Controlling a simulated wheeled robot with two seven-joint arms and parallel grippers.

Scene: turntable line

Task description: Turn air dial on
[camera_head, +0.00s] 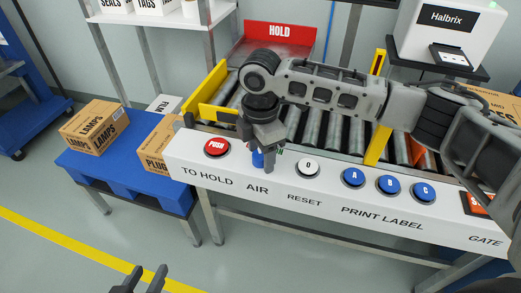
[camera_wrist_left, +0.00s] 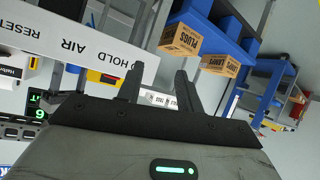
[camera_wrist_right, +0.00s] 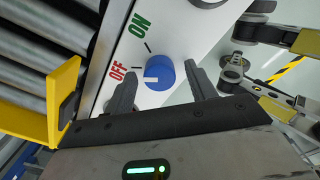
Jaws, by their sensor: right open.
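The blue air dial (camera_wrist_right: 161,73) sits on the white panel between my right gripper's fingers. Its white mark points towards the red OFF label (camera_wrist_right: 117,75), and the green ON label (camera_wrist_right: 139,27) is further round. In the head view the dial (camera_head: 257,159) is partly hidden by my right gripper (camera_head: 259,162), which points down over it above the AIR lettering. My right gripper is open, one finger on each side of the dial; I cannot tell whether they touch it. My left gripper (camera_head: 140,284) is open and empty at the bottom edge, away from the panel.
A red push button (camera_head: 216,147) is left of the dial, a white reset button (camera_head: 308,166) right of it, then blue buttons A (camera_head: 353,176), B and C. Rollers and a yellow guide (camera_head: 207,92) lie behind. A blue table (camera_head: 125,172) with boxes stands left.

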